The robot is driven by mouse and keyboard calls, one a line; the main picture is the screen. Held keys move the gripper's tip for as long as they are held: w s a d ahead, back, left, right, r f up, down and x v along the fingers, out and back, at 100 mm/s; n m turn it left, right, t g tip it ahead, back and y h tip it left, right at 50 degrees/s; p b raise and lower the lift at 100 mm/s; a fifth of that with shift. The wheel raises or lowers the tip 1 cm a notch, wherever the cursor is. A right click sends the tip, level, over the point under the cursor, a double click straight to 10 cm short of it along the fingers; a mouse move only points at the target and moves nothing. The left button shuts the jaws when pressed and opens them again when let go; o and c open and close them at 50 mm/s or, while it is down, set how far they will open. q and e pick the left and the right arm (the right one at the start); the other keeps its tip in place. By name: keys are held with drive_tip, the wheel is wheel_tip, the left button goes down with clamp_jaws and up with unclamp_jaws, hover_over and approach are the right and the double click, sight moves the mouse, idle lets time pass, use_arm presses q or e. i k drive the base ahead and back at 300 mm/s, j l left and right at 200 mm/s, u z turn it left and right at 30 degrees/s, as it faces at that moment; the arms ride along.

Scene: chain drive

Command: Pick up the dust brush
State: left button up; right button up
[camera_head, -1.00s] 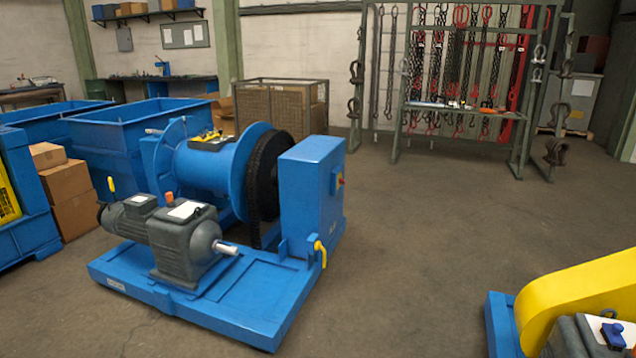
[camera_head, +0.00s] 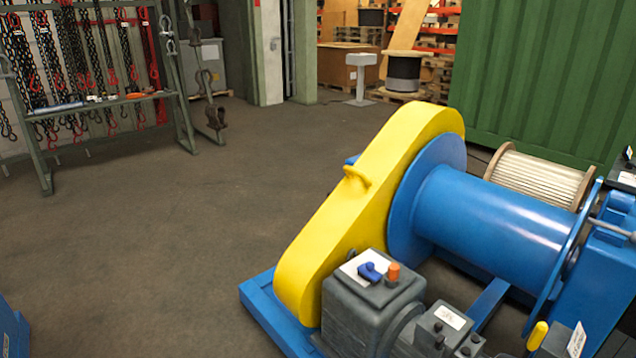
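I cannot make out a dust brush for certain. A small blue object (camera_head: 370,272) lies on a white sheet on top of the grey gearbox (camera_head: 362,312), beside an orange cap; it is too small to name surely. A long blue-and-white item (camera_head: 58,107) and an orange item (camera_head: 135,95) lie on the shelf of the chain rack at the left, also too small to identify. Neither of my grippers shows in the head view.
A winch with a yellow chain guard (camera_head: 335,215) and blue drum (camera_head: 490,215) fills the right foreground. A rope spool (camera_head: 540,178) and green container (camera_head: 545,75) stand behind it. The chain rack (camera_head: 183,85) stands at the left. The floor (camera_head: 200,230) between is clear.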

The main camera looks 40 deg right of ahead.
sight(367, 272)
drive_tip(key=i+z, duration=0.15)
drive_tip(key=i, duration=0.55)
drive_tip(key=i+j+z, duration=0.2)
drive_tip(key=i, duration=0.5)
drive_tip(key=i+z, duration=0.25)
drive_tip(key=z, duration=0.2)
drive_tip(key=i+z, duration=0.25)
drive_tip(key=z, duration=0.15)
drive_tip(key=i+z, duration=0.2)
drive_tip(key=z, duration=0.25)
